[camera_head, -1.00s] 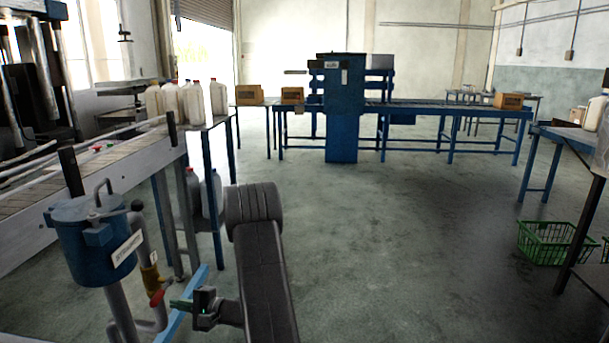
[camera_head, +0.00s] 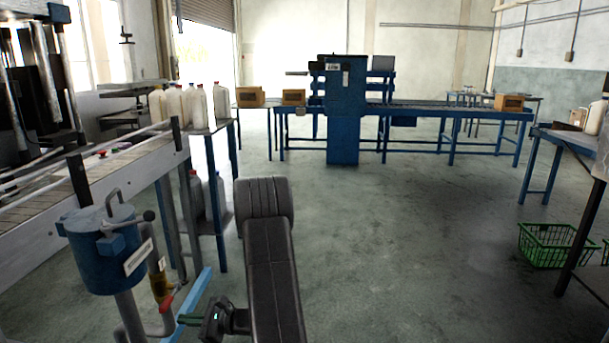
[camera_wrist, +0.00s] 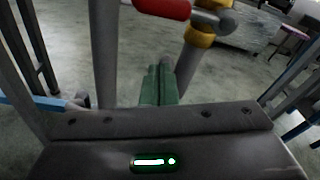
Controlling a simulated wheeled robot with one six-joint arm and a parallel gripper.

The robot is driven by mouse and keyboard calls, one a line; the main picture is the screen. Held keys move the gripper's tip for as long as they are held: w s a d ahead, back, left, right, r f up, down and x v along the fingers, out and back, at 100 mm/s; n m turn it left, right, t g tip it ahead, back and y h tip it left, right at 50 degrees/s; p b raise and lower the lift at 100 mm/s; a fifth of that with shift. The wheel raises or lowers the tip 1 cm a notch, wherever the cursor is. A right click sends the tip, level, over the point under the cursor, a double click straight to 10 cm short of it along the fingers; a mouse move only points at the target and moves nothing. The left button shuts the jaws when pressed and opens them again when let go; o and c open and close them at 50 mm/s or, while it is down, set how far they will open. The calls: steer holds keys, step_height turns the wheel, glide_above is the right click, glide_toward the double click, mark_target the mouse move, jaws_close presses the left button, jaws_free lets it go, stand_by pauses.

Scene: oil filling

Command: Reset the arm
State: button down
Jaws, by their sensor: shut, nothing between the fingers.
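My gripper (camera_head: 187,320) is low in the head view, beside my dark arm, with its green fingers pointing left. In the wrist view the green fingers (camera_wrist: 158,84) are pressed together with nothing between them. The red valve handle (camera_head: 167,304) is just up and left of the fingertips in the head view. It also shows in the wrist view (camera_wrist: 163,8), beyond the fingers, with a gap between. The handle sits on the grey pipe below the blue tank (camera_head: 102,250). A yellow fitting (camera_head: 160,287) is just above it.
A blue floor beam (camera_head: 193,303) lies close to my gripper. A bottle table (camera_head: 222,124) and a conveyor (camera_head: 35,195) stand at left. A blue machine (camera_head: 345,110) is at the back, a green basket (camera_head: 546,246) at right. The middle floor is clear.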

steer(key=s+d+r+m+p, duration=0.1)
steer(key=s+d+m, duration=0.1)
steer(key=d, duration=0.5)
steer(key=a, duration=0.7)
steer(key=w+a+f+n+t+y+b, duration=0.1)
steer(key=w+a+f+n+t+b, duration=0.1)
steer(key=w+n, duration=0.8)
steer(key=shift+n+b, duration=0.35)
steer(key=shift+n, duration=2.35)
steer(key=shift+f, duration=0.15)
